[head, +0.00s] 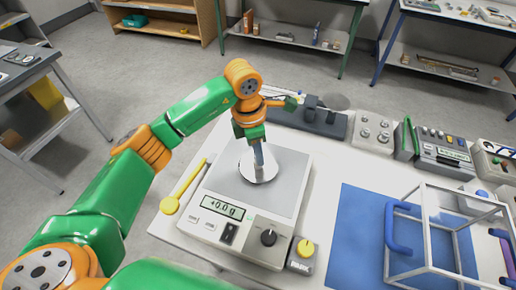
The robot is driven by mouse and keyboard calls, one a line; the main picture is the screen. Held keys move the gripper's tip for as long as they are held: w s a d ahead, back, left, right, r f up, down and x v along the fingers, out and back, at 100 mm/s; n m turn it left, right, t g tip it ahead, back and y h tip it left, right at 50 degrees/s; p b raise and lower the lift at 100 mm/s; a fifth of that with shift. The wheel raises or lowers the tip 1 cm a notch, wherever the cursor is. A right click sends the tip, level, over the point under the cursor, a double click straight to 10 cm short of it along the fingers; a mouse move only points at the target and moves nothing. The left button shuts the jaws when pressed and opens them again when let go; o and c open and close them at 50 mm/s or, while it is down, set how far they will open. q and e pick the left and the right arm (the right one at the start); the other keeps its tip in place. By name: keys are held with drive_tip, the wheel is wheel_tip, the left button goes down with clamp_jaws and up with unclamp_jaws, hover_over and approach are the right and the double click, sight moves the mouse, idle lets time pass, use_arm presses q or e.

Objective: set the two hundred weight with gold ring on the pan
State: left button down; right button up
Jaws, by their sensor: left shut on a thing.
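The balance (235,228) stands on the white table, and its display reads about +0.0 g. Its round, shiny pan (258,178) is at the middle of the grey top. My left gripper (256,145) points down over the pan and is shut on a small, grey metal piece, seemingly the weight (259,158). The gripper largely hides the piece, and no gold ring can be made out. I cannot tell whether it touches the pan. My right gripper is out of view.
A yellow spoon-like tool (184,186) lies left of the balance. A small block with a yellow knob (305,247) stands at its front right. A grey tray with round pieces (373,132) is behind. A blue mat (350,235) and a clear-walled frame (427,227) are right.

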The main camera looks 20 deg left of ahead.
use_arm(q)
drive_tip(key=shift+f, duration=0.2)
drive_tip(key=c, duration=0.6)
unclamp_jaws()
drive_tip(key=shift+c, duration=0.2)
drive_tip(key=shift+r, duration=0.15)
drive_tip(key=shift+r, duration=0.3)
wheel_tip(320, 180, up, 12)
drive_tip(key=a, duration=0.1)
drive_tip(key=shift+s+a+f, duration=0.15)
drive_tip(key=shift+s+f, duration=0.1)
drive_tip(key=shift+s, duration=0.1)
